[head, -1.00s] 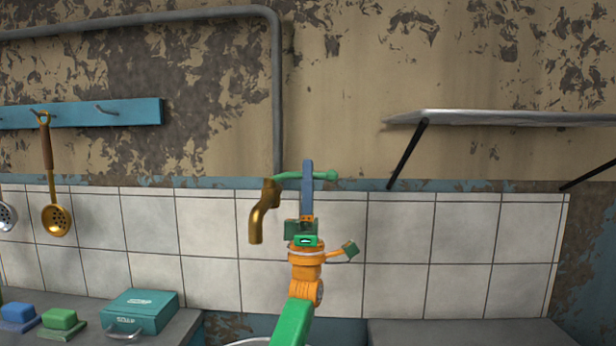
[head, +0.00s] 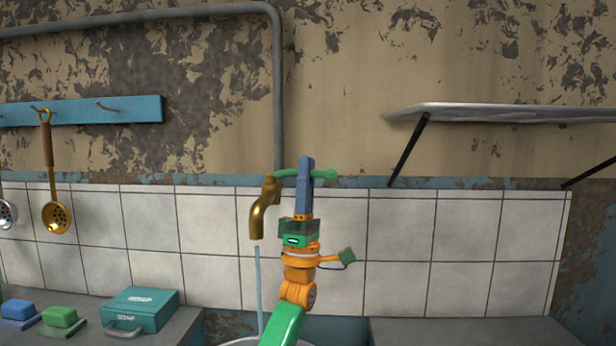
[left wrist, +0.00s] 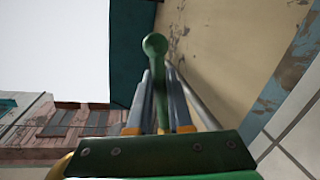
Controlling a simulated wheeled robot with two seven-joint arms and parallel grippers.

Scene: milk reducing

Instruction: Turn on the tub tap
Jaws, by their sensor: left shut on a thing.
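The brass tap (head: 264,208) is on the tiled wall in the middle of the head view, with a green lever handle (head: 327,174) reaching right from its top. A thin stream of water (head: 259,290) falls from its spout towards a pale basin rim (head: 258,341) at the bottom edge. My left gripper (head: 306,172) comes up from below and is shut on the green handle. In the left wrist view the handle (left wrist: 155,48), with its round end, sits between the two grey fingers (left wrist: 159,85). My right gripper is not in view.
A grey shelf (head: 500,113) on black brackets juts out at the right. Counters (head: 460,331) lie low on both sides. The left one holds a teal box (head: 142,308) and small blocks. A ladle (head: 56,217) hangs from a blue hook rail (head: 85,112).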

